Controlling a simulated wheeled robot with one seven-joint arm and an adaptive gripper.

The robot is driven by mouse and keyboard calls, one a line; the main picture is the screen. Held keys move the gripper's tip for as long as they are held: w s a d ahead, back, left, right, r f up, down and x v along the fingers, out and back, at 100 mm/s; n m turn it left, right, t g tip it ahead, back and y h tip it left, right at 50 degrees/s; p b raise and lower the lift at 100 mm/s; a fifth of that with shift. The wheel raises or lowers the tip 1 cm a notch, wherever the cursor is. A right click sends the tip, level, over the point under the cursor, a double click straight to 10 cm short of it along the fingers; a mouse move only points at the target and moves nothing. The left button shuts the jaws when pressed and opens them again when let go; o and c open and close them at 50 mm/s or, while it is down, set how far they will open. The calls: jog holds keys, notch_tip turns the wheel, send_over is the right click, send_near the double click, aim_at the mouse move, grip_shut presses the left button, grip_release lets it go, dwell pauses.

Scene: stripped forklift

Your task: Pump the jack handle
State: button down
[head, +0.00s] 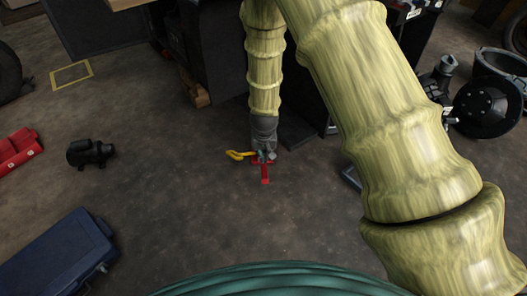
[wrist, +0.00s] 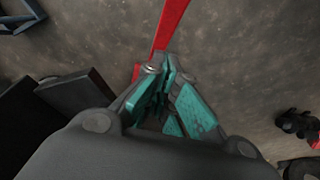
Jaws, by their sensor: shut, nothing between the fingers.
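A red jack (head: 264,172) is on the concrete floor in the middle of the head view, with its upper part hidden by my gripper (head: 264,155). A yellow curved piece (head: 237,155) sticks out to the left of the gripper there. I cannot tell whether it is the handle. In the wrist view a long red bar (wrist: 171,22) runs from the top edge down to the fingertips and passes behind them. My gripper (wrist: 168,78), with teal finger pads, is shut and empty over the bar's near end. I cannot tell whether it touches the bar.
Dark machine panels (head: 225,50) stand close behind and beside my arm. A blue case (head: 60,255), a small black object (head: 90,153) and a red object (head: 18,148) lie at the left. A black wheel-like part (head: 488,105) is at the right. The floor left of the jack is clear.

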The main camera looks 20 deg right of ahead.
aim_at(264, 172)
jog(key=f, duration=0.1)
jog(key=s+f+b, duration=0.1)
jog(key=s+f, duration=0.1)
jog(key=shift+a+f+b, duration=0.2)
jog(key=shift+f+b, duration=0.05)
jog(key=shift+b, duration=0.05)
jog(key=shift+f, duration=0.1)
jog(key=shift+s+a+f, duration=0.1)
